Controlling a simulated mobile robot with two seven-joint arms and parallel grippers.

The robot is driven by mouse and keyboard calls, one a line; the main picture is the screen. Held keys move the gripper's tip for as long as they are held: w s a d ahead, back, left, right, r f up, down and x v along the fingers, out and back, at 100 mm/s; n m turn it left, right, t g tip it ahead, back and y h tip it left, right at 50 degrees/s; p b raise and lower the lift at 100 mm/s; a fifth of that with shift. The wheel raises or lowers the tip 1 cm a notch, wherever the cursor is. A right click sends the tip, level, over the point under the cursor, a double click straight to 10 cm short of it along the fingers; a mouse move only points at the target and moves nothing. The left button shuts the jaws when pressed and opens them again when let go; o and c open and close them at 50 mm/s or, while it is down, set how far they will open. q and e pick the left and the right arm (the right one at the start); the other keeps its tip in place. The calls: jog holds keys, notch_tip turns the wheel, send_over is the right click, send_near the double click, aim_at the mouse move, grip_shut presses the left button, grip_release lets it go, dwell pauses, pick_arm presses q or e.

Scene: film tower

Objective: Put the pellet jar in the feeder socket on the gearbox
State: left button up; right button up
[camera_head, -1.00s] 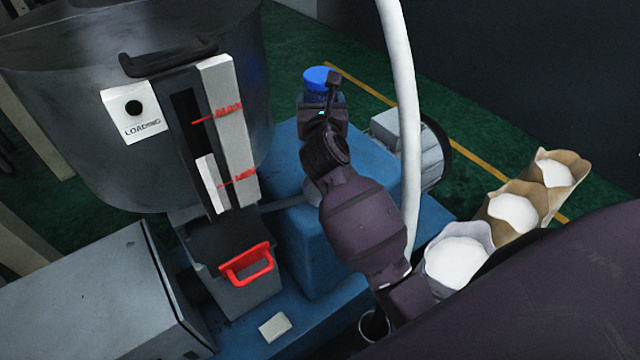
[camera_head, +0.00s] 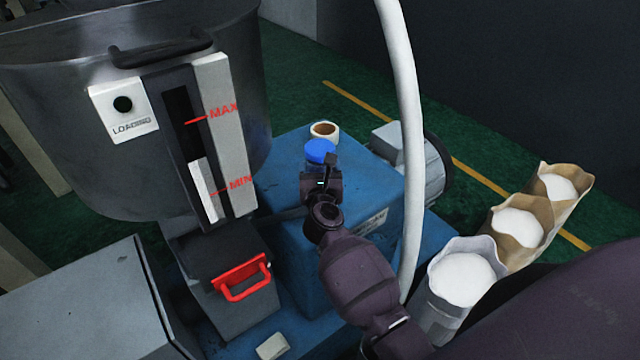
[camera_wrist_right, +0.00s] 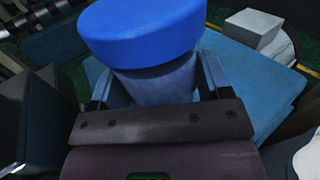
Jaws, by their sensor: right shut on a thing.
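The pellet jar, with a blue lid (camera_head: 320,151) and a greyish body (camera_wrist_right: 155,86), is in my right gripper (camera_head: 319,176). In the right wrist view, the fingers stand on both sides of the jar body, below the lid. The jar looks roughly upright over the blue gearbox (camera_head: 365,190); its base is hidden, so I cannot tell whether it touches. A cream ring with a brown inside (camera_head: 324,131) is just beyond the jar, at the gearbox's far edge. I cannot tell whether this ring is the feeder socket. My left gripper is not in view.
A big metal hopper (camera_head: 70,150) with a level gauge stands left, above a red handle (camera_head: 242,276). A white hose (camera_head: 408,150) rises right of the jar. A grey motor (camera_head: 425,165) and several filled sacks (camera_head: 462,268) are farther right. A grey cabinet (camera_head: 90,305) is front left.

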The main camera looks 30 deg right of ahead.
notch_tip(320, 180, down, 4)
jog(key=shift+r+b, duration=0.1)
jog(key=shift+b, duration=0.6)
jog(key=shift+r, duration=0.1)
jog(key=shift+f, duration=0.3)
jog(key=o, duration=1.1)
jog(key=shift+r, duration=0.15)
